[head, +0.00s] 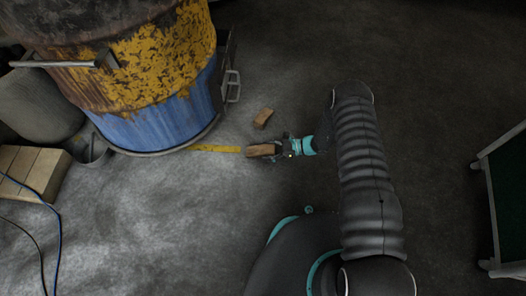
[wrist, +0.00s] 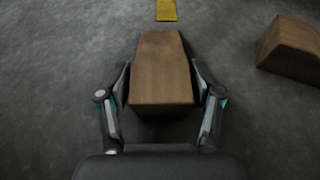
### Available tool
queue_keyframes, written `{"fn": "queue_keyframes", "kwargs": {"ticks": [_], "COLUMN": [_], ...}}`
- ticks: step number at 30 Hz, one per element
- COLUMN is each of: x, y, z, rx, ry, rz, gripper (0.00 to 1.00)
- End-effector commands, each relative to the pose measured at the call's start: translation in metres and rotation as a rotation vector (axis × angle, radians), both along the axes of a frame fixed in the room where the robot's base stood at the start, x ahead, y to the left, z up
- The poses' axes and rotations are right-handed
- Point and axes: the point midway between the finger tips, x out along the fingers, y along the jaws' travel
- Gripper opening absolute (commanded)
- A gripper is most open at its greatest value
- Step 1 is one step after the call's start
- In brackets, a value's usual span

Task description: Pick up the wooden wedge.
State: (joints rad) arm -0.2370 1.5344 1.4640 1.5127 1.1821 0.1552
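A brown wooden wedge (wrist: 160,70), tapering toward its far end, lies on the floor between the fingers of my gripper (wrist: 161,82) in the wrist view. The fingers are spread wide, one along each side of it, with narrow dark gaps that make contact hard to judge. In the head view the same wedge (head: 262,150) sticks out to the left of my gripper (head: 277,150). A second wooden piece (head: 263,117) with a sloped side lies on the floor just above it, apart from the gripper. It shows at the right in the wrist view (wrist: 291,48).
A yellow strip (head: 216,149) lies on the floor left of the wedge, pointing to the rusty blue and yellow barrel (head: 150,75). Pale blocks (head: 30,165) and cables are at the left. The floor between is clear.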

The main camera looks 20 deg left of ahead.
Motion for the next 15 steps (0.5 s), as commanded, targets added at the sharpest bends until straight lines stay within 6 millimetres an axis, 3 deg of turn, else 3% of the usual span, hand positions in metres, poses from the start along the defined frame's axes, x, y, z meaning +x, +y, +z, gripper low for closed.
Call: {"fn": "queue_keyframes", "kwargs": {"ticks": [1, 5, 15], "x": [0.0001, 0.0000, 0.0003], "y": [0.0000, -0.0001, 0.0001], "z": [0.0001, 0.0001, 0.0026], "rx": [0.000, 0.000, 0.000], "ry": [0.000, 0.000, -0.001], "rz": [0.000, 0.000, 0.000], "gripper": [0.44, 0.12, 0.12]}}
